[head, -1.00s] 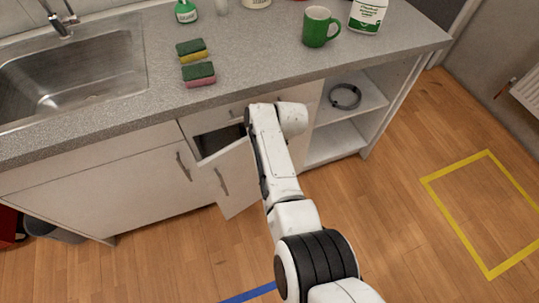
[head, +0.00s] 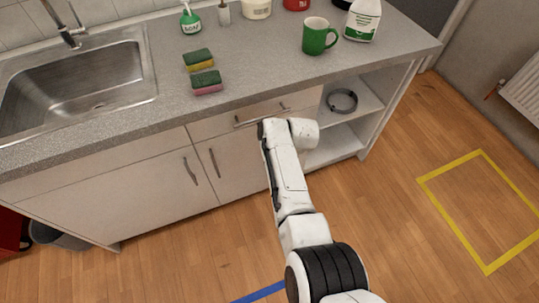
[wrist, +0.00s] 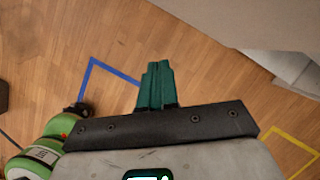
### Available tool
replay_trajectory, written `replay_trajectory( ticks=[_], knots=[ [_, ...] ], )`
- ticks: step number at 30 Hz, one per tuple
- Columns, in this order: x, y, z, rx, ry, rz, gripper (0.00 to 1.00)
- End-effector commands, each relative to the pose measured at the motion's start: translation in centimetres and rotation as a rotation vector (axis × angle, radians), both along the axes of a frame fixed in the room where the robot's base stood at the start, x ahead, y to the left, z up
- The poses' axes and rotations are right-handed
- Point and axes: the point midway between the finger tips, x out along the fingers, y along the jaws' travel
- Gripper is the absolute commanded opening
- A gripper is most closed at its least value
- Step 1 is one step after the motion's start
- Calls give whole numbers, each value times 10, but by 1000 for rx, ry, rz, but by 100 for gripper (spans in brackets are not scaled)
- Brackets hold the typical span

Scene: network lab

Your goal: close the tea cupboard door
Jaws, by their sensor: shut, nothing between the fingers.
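The tea cupboard door (head: 232,172) is the white panel under the drawer, left of my arm in the head view. It has an upright metal handle (head: 215,163). It now looks flush with the cabinet front, with no dark gap showing. My arm covers its right part. My gripper (wrist: 154,85) shows in the wrist view with its green fingers together and nothing between them. In the head view the fingers are hidden behind my arm. I cannot tell whether they touch the door.
The grey counter (head: 265,75) carries a sink (head: 80,85), two sponges (head: 207,82) and a green mug (head: 317,37). A drawer (head: 240,118) is above the door, and open shelves (head: 335,140) are to the right. The wooden floor (head: 400,220) is clear on the right.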

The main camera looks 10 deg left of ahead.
Motion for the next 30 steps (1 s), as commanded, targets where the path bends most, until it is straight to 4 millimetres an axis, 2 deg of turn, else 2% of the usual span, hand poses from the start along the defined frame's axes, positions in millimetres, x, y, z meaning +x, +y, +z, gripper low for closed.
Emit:
replay_trajectory(
  ticks=[1, 21, 30],
  knots=[
    [0, 1, 8, 3, -6, 1, 0],
    [-25, -16, 81, 2, -5, 1, 0],
    [-29, -19, 91, 1, -3, 1, 0]
  ],
)
